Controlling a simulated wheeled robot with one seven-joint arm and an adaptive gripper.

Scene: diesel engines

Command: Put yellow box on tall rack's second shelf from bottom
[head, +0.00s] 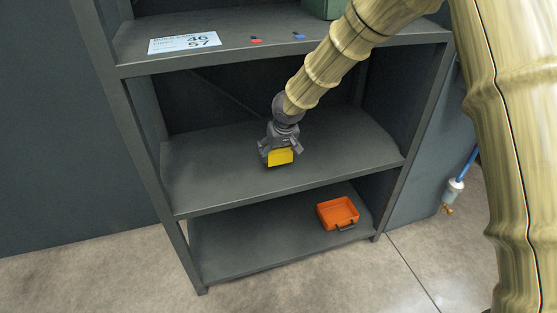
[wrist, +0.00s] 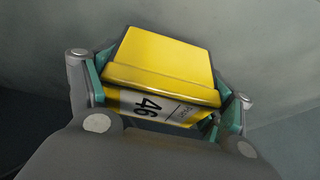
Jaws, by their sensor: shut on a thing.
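The yellow box (head: 281,157) is held between the fingers of my gripper (head: 279,152). In the wrist view the yellow box (wrist: 162,62) sits between the teal-lined fingers of my gripper (wrist: 165,95), with a white label reading 46 on its near side. The tall rack (head: 140,135) is dark grey. My gripper is inside it, over the second shelf from the bottom (head: 215,180), pointing down. The box is at or just above that shelf's surface; I cannot tell whether it touches.
An orange open container (head: 337,213) stands on the bottom shelf at the right. The second shelf is otherwise bare. A blue hose fitting (head: 455,187) hangs right of the rack.

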